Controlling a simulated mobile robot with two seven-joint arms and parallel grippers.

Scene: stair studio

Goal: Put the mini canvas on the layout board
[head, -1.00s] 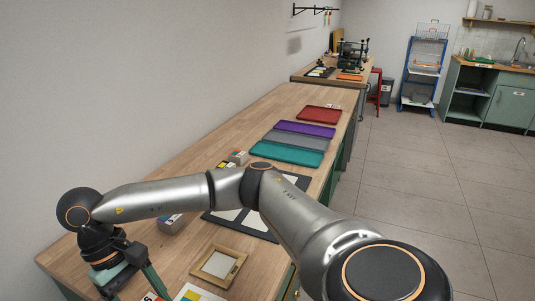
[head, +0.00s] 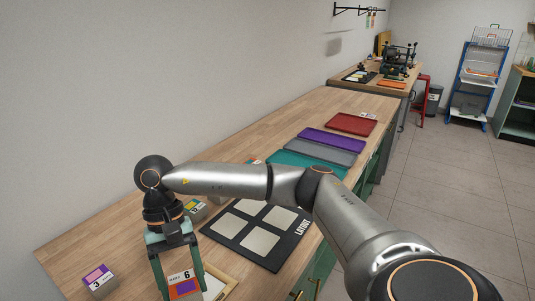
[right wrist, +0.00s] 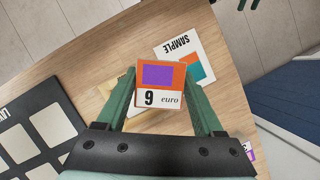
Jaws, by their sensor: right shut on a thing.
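My right gripper (head: 180,285) is shut on the mini canvas, a small square piece with an orange face and a purple rectangle. In the head view the mini canvas (head: 184,288) hangs between the green fingers at the bottom edge. In the right wrist view the mini canvas (right wrist: 159,83) reads "9 euro" between the fingertips (right wrist: 160,100). The black layout board (head: 238,227), with pale square spaces, lies on the bench right of the gripper; part of it shows at the left of the wrist view (right wrist: 57,152).
A wooden frame (head: 229,287) lies beside the gripper. A purple block marked 3 (head: 98,280) stands left. A "SAMPLE" card (right wrist: 198,52) lies beyond the canvas in the wrist view. Teal (head: 290,165), grey, purple and red trays (head: 351,124) line the bench farther back.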

